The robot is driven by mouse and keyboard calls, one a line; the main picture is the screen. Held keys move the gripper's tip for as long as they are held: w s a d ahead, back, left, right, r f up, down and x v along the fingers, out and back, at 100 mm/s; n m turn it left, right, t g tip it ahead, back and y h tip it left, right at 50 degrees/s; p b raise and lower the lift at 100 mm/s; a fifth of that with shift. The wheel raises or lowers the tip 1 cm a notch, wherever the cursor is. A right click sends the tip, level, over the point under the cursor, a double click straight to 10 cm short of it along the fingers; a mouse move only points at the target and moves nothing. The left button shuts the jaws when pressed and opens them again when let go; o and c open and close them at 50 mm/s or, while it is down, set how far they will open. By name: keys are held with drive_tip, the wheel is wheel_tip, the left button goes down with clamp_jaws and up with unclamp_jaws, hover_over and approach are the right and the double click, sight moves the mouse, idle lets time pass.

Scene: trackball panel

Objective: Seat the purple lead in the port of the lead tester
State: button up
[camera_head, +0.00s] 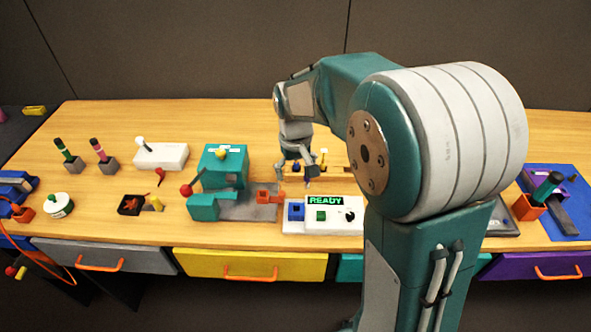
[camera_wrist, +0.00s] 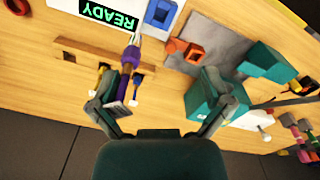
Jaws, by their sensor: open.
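The purple lead (camera_wrist: 131,55) shows in the wrist view beside the wooden rack, its pale end toward the tester and its other end close to my left-hand finger. I cannot tell whether they touch. In the head view it is a small purple piece (camera_head: 308,182) below my gripper. My gripper (camera_wrist: 160,103) is open, with a wide gap between its fingers; in the head view (camera_head: 296,170) it hangs behind the tester. The lead tester (camera_head: 322,227) is a white box with a green READY display (camera_head: 324,200) and a blue port block (camera_head: 296,211), also seen in the wrist view (camera_wrist: 161,12).
A wooden rack (camera_wrist: 80,49) stands behind the tester, with a yellow lead (camera_head: 323,156) and a blue lead near it. An orange block (camera_head: 269,195) and a teal machine (camera_head: 222,165) with a red knob are left of the tester. My arm hides the table's right-middle part.

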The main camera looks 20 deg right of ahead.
wheel_tip(320, 180, up, 12)
drive_tip(key=shift+a, duration=0.15)
drive_tip(key=shift+f, duration=0.1)
clamp_jaws()
idle(0.3)
